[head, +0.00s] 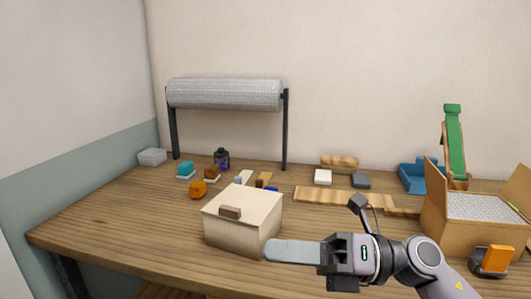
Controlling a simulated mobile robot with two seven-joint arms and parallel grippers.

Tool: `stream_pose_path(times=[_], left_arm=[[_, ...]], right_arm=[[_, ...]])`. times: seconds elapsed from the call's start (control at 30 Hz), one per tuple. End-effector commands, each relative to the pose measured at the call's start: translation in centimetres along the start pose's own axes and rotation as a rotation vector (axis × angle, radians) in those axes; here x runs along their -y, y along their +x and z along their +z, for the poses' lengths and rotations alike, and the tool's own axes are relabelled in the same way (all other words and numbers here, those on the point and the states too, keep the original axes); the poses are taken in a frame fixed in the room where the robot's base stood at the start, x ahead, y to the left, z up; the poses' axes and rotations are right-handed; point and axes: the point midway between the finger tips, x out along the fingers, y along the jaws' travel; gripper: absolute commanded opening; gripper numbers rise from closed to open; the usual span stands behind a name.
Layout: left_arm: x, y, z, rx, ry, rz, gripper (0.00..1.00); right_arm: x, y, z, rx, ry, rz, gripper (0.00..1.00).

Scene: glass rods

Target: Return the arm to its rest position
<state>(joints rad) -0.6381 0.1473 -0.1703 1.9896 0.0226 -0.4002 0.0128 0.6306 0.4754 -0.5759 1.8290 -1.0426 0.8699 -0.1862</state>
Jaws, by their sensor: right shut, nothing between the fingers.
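My right arm comes in from the lower right. Its right gripper (328,264) is shut and empty over the front of the wooden table (130,228), just right of a flat grey-blue strip (292,251). I cannot tell whether the gripper touches that strip. My left gripper is not in view. I cannot make out any glass rods; a grey cylinder (225,94) lies across a dark stand at the back.
A pale wooden box (235,234) stands left of the gripper. An open cardboard box (460,238) and an orange-and-black object (494,261) stand at right. A green slide (454,145) rises behind. Several small objects lie mid-table; the left front is clear.

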Motion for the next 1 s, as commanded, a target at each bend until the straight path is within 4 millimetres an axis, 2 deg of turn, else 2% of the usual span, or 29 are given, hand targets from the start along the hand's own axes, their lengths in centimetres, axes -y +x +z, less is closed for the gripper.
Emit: stream_pose_path(times=[0.13, 0.27, 0.37, 0.47, 0.57, 0.73, 0.87, 0.9, 1.0], left_arm=[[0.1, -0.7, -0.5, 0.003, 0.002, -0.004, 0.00], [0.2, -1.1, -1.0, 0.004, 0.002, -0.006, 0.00], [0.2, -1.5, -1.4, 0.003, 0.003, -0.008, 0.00], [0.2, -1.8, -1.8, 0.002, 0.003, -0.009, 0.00], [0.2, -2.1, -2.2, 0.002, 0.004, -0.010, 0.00], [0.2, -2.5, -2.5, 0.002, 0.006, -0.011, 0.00], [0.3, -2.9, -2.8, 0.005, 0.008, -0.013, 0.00], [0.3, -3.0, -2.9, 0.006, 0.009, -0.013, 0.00], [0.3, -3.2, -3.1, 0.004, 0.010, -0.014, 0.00]], right_arm=[[0.7, -1.1, 0.7, 0.266, 0.287, 0.102, 0.00], [2.7, -3.4, 0.8, 0.507, 0.545, 0.157, 0.00], [4.9, -5.7, 0.1, 0.693, 0.749, 0.181, 0.00], [7.6, -8.4, -1.5, 0.883, 0.955, 0.186, 0.00], [10.4, -11.2, -4.4, 1.073, 1.162, 0.176, 0.00], [14.1, -15.7, -11.4, 1.376, 1.492, 0.131, 0.00], [15.6, -18.5, -18.2, 1.595, 1.728, 0.076, 0.00], [15.8, -19.3, -20.4, 1.659, 1.796, 0.056, 0.00], [15.8, -20.6, -25.1, 1.790, 1.936, 0.013, 0.00]])
